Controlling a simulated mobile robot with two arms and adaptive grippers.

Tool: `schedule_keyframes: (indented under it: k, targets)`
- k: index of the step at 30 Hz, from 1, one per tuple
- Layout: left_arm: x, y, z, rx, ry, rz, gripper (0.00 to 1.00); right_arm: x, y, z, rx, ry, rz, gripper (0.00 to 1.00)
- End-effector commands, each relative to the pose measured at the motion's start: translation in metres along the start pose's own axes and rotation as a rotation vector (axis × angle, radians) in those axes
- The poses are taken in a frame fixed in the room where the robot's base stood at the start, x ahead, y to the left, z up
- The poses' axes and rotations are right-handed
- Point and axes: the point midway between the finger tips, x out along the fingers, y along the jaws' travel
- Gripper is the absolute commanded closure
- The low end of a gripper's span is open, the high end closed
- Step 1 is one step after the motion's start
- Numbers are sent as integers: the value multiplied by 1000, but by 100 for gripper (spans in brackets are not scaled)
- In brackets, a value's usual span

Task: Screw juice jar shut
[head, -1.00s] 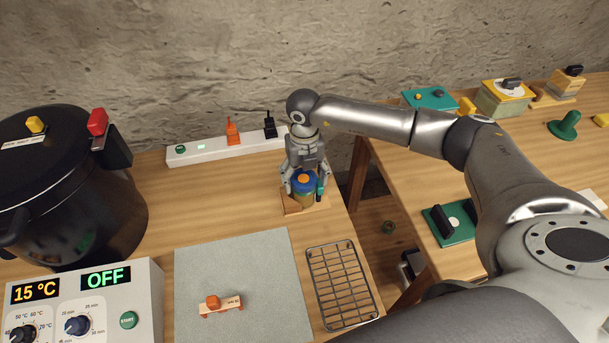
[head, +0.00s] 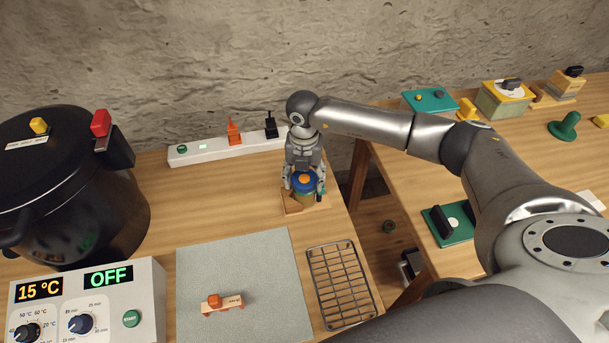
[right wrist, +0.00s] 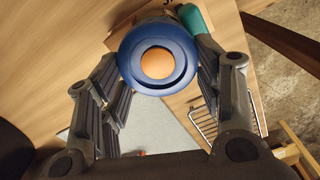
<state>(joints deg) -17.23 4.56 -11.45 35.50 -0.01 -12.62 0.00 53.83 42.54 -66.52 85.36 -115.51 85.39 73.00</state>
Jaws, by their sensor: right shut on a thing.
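The juice jar (head: 306,197) stands on a small wooden base (head: 291,208) at the far right of the near table. A blue lid (head: 299,187) with an orange centre sits on top of it. The lid (right wrist: 158,62) fills the upper middle of the right wrist view and hides most of the jar. My right gripper (head: 304,189) comes down from above, its fingers on both sides of the lid, shut on it. Whether the lid's thread is tight cannot be seen. My left gripper is not in view.
A wire rack (head: 342,285) and a grey mat (head: 215,262) with a small wooden piece (head: 222,303) lie in front. A black pot (head: 70,190) and a control box (head: 90,300) stand left. A gap separates the right table.

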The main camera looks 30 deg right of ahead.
Motion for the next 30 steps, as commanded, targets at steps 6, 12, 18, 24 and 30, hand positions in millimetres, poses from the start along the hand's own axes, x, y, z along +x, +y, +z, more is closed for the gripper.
schedule_keyframes:
  k: [6,12,18,24,30]
  targets:
    - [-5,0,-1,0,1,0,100,0,-1,0,147,0,-2,69]
    - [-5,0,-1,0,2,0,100,0,-1,0,150,0,-3,38]
    - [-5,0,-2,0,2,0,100,0,-1,0,148,0,-2,15]
    - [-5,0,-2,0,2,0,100,0,-1,0,147,0,-2,15]
    - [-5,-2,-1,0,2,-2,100,-5,0,1,147,-1,0,15]
